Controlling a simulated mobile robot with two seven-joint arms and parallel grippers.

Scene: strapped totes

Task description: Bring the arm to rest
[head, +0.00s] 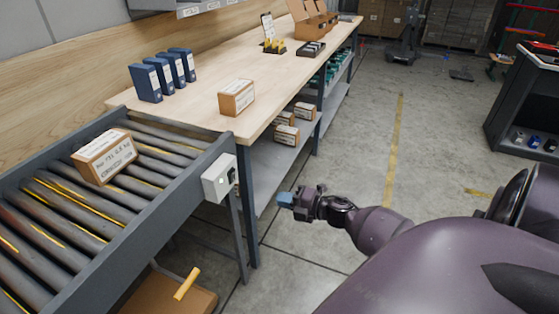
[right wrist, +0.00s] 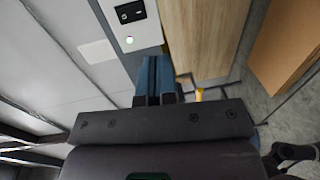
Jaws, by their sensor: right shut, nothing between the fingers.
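My right gripper (head: 286,199) shows in the head view at the end of my dark purple arm, over the floor just right of the workbench. Its blue fingertips are shut together with nothing between them. The fingers also show in the right wrist view (right wrist: 159,78), close together, pointing toward a grey control box (right wrist: 130,20) with a switch. A gap separates the gripper from that box in the head view. My left gripper does not show in either view.
A roller conveyor (head: 180,215) with a labelled box (head: 104,157) lies at left. The wooden workbench (head: 200,103) carries another box (head: 236,98) and blue binders (head: 146,83). The control box (head: 219,178) hangs at the conveyor's end. Open floor (head: 345,150) lies right of the bench.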

